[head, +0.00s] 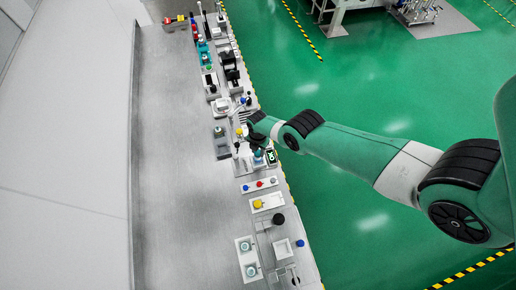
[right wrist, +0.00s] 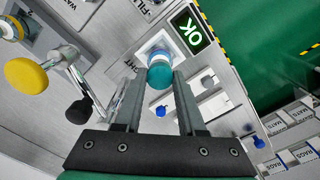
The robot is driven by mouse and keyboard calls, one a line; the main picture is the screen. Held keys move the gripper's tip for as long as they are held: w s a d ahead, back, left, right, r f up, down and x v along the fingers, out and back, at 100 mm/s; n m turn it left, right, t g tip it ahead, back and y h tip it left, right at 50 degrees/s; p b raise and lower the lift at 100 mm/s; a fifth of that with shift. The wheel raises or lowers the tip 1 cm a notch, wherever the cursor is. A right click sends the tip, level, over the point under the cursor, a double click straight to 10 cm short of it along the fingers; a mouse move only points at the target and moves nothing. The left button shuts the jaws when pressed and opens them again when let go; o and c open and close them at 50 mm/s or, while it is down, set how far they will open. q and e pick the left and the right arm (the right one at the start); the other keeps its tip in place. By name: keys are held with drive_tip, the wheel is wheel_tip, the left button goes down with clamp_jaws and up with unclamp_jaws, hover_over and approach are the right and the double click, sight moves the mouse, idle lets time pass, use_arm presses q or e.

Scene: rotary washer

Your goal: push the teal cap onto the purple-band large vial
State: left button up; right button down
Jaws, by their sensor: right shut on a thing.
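The teal cap (right wrist: 160,76) shows in the right wrist view between the fingertips of my right gripper (right wrist: 161,84). The gripper is shut on it, with one finger on each side. A paler rim or body shows just beyond the cap, over a white square holder (right wrist: 178,44) next to the lit OK display (right wrist: 193,33). In the head view the teal cap (head: 258,154) is small, below the end of my right arm. My left gripper is not in view.
A yellow knob (right wrist: 26,75) on a metal lever stands left of the gripper in the right wrist view. Blue knobs (right wrist: 161,111) lie nearby. In the head view, devices crowd the right side of the steel bench (head: 170,180); its left side is clear.

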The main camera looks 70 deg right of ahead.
drive_tip(key=shift+f+b, duration=0.6)
drive_tip(key=shift+f, duration=0.05)
idle(0.7)
drive_tip(key=shift+c, duration=2.1)
unclamp_jaws()
wheel_tip(320, 180, up, 8)
drive_tip(key=p, duration=0.7)
drive_tip(key=shift+p, duration=0.4)
drive_tip(key=shift+f, duration=0.2)
drive_tip(key=shift+a, duration=0.1)
